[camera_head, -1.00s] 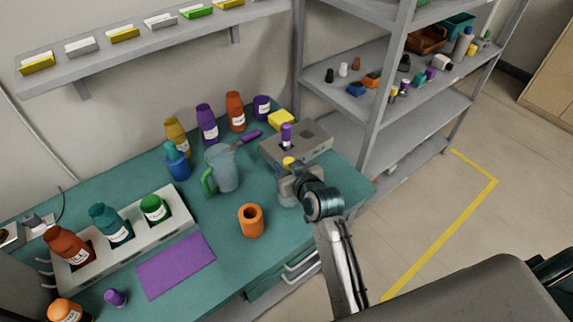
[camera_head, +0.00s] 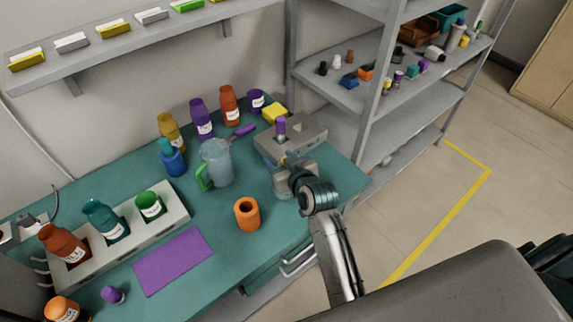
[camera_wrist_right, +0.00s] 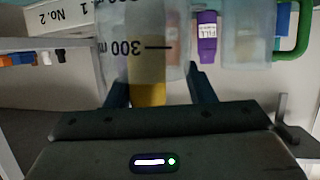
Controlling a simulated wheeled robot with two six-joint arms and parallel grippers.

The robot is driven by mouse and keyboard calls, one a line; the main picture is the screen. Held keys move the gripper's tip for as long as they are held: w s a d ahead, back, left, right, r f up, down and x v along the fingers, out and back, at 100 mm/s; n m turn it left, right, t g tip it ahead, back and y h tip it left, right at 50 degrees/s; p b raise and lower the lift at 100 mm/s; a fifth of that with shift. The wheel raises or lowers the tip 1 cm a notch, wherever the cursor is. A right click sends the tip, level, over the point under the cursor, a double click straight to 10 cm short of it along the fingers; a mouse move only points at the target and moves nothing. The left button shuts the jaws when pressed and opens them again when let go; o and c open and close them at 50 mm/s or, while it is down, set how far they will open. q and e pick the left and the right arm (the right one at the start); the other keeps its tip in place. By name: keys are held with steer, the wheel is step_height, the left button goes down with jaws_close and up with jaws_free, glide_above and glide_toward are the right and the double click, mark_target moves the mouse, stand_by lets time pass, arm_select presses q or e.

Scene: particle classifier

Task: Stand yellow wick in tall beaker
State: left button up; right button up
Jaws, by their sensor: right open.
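The tall beaker (camera_head: 283,186) is clear and stands near the table's right front edge, partly hidden behind my right gripper. In the right wrist view the beaker (camera_wrist_right: 115,45) shows an upside-down 300 ml mark. The yellow wick (camera_wrist_right: 148,85) shows there within the beaker's outline, between my fingers. In the head view I cannot make the wick out clearly. My right gripper (camera_wrist_right: 158,88) is open, its fingers apart on either side of the wick. In the head view my right gripper (camera_head: 289,166) is over the beaker's top. My left gripper is not in view.
A green-handled jug (camera_head: 217,163) is left of the beaker, an orange cup (camera_head: 247,214) front left. A metal shelf rack (camera_head: 375,85) rises at right. The purple mat (camera_head: 172,262) is clear.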

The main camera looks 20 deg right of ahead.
steer(key=shift+r, duration=0.3)
steer(key=b+v, duration=0.2)
steer(key=v, duration=1)
stand_by(0.8)
